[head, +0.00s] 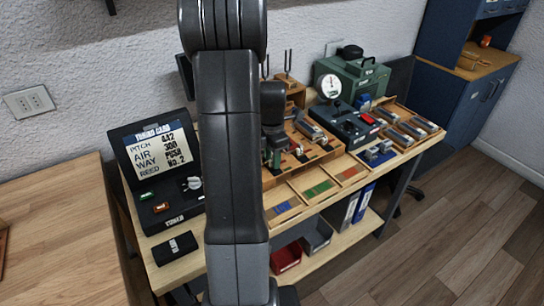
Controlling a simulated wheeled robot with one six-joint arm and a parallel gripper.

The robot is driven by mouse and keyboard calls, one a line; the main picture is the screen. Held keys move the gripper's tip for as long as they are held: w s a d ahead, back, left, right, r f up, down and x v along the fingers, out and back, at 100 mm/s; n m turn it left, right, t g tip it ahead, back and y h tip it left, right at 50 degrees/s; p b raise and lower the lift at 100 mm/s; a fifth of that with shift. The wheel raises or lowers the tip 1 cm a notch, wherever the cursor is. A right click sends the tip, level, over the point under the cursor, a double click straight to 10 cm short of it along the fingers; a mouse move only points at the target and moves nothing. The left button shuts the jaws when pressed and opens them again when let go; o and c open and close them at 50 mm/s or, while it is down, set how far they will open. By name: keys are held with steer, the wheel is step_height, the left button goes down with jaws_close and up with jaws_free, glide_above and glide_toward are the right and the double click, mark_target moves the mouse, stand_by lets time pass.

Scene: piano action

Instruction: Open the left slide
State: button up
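A wooden piano-action unit (326,153) with dark slots and small metal parts sits on the workbench in the head view. My gripper (274,157) points down over its left part, just right of my large arm link. The fingertips are small and dark against the unit, so I cannot tell whether they are open or shut, or touching anything. I cannot make out the left slide for certain; my arm and gripper hide part of that side. A grey metal block (310,128) lies on the unit to the right of the gripper.
A tuning-card display box (157,160) stands left on the bench, with a black case (175,248) in front. A dial gauge device (345,118), a green machine (352,75) and a parts tray (408,128) stand right. Shallow colored compartments (303,204) line the front.

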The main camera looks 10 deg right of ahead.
jaws_close()
steer(key=shift+s, duration=0.1)
steer(key=s, duration=0.1)
steer(key=s+d, duration=0.1)
steer(key=s, duration=0.1)
steer(key=shift+s+d+b, duration=0.15)
steer(key=shift+s+b, duration=0.1)
steer(key=shift+b, duration=0.1)
jaws_free()
steer(key=shift+s, duration=0.1)
step_height(320, 180, up, 14)
stand_by(0.4)
